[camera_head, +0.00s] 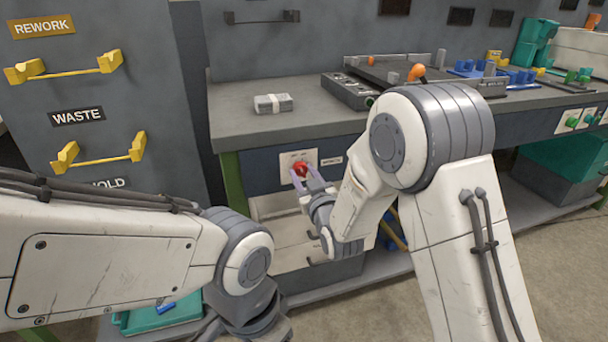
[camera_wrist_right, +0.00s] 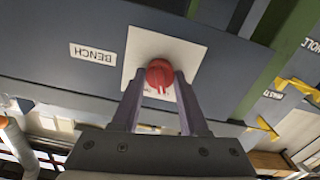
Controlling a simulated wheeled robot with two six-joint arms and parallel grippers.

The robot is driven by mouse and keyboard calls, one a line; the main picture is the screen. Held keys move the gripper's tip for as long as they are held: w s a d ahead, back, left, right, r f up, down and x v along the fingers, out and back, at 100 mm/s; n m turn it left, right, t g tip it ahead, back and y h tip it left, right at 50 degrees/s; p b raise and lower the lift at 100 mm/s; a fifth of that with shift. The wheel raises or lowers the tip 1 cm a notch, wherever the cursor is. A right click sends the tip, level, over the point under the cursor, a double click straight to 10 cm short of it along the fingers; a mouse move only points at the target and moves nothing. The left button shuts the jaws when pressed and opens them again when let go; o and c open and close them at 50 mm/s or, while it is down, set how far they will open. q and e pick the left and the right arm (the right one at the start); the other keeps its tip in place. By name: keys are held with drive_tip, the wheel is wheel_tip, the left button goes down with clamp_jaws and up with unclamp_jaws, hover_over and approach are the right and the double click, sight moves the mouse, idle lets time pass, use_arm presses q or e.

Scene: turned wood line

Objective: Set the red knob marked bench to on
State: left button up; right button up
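The red knob (camera_head: 300,168) sits on a pale square plate (camera_head: 311,159) on the bench's front panel. In the right wrist view the knob (camera_wrist_right: 160,75) is beside an upside-down BENCH label (camera_wrist_right: 93,54), and its ridge points toward the bottom of the picture. The plate's markings are too small to read. My right gripper (camera_head: 304,179) is at the knob. In the right wrist view its two purple-grey fingers (camera_wrist_right: 159,80) stand on either side of the knob, with a small gap at the left finger. My left arm crosses the lower left; its fingertips are out of view.
The grey benchtop (camera_head: 240,95) holds a wrapped grey block (camera_head: 273,103) and a dark fixture (camera_head: 350,90). A grey cabinet with yellow handles (camera_head: 100,155) stands at the left. Green knobs (camera_head: 572,122) are far right along the panel. My right forearm hides part of the bench front.

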clamp_jaws()
drive_tip(key=shift+m, duration=0.3)
drive_tip(key=m+b, duration=0.2)
drive_tip(key=m, duration=0.1)
drive_tip(key=shift+f+m, duration=0.1)
drive_tip(key=shift+m, duration=0.2)
drive_tip(key=m+b, duration=0.2)
drive_tip(key=m, duration=0.2)
drive_tip(key=shift+m, duration=0.4)
drive_tip(key=o, duration=1)
unclamp_jaws()
